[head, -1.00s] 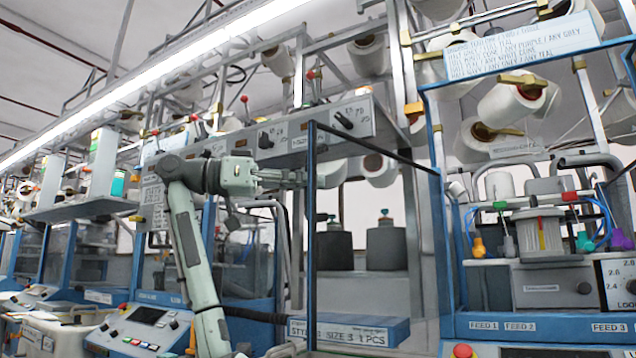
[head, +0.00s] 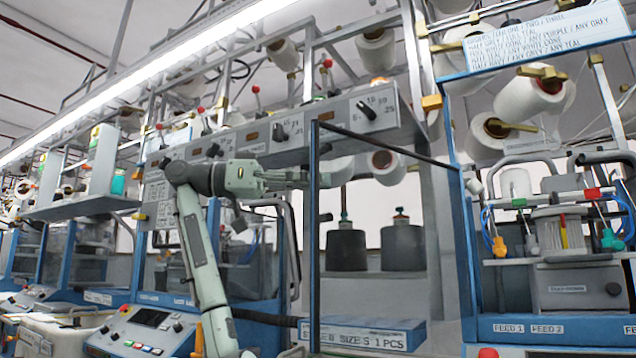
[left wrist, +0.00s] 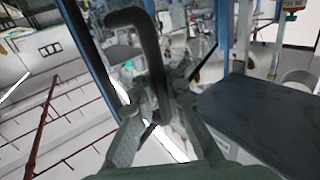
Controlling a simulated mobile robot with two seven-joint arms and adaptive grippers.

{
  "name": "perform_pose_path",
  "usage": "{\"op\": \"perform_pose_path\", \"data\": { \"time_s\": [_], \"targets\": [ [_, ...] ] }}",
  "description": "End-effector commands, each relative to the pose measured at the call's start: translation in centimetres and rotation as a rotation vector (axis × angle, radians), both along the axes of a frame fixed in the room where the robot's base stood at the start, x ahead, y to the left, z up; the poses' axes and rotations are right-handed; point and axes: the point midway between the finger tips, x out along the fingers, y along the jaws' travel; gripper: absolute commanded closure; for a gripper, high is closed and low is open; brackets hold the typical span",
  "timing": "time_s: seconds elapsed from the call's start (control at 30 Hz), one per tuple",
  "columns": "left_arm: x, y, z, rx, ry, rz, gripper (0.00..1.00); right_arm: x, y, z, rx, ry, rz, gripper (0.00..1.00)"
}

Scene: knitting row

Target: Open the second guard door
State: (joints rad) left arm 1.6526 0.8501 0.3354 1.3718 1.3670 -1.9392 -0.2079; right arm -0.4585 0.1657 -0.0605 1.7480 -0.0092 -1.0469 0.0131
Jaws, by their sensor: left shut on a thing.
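A guard door with a thin blue frame (head: 314,235) stands swung out in the middle of the head view. Its dark top bar slants back to the blue post of the machine on the right. My left gripper (head: 298,180) reaches the free edge of this door from the left. In the left wrist view, my left gripper (left wrist: 155,108) is shut on a dark bent door handle (left wrist: 150,55). The exact finger contact is hard to see in the head view. My right gripper is not in view.
The knitting machine (head: 565,328) on the right has several yarn feeds. Two dark cans (head: 347,250) (head: 403,248) stand behind the door. A blue box with a size label (head: 368,335) lies low at the door. A switch panel (head: 345,118) hangs above my left arm.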

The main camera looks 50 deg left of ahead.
Motion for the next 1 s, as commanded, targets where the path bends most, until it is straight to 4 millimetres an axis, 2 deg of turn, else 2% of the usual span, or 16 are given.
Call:
{"op": "perform_pose_path", "data": {
  "time_s": [0.2,0.23,0.4,0.77,0.87,1.0],
  "targets": [
    [-0.3,0.1,0.2,-0.002,-0.006,0.001,1.00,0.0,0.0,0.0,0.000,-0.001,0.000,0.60],
    [-0.3,0.1,0.2,-0.002,-0.006,0.001,0.86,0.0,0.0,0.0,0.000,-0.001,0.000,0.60],
    [-0.2,0.0,0.1,-0.001,-0.004,0.001,0.67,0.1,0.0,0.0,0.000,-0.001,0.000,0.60],
    [-0.5,0.3,0.1,-0.001,-0.002,0.002,0.67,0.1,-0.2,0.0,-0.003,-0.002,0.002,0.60],
    [-1.5,1.1,0.1,-0.001,-0.002,0.004,0.67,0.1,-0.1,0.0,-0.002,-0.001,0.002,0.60],
    [-3.9,2.8,0.1,-0.003,-0.002,0.005,0.67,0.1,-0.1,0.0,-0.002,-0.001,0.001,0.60]
  ]
}}
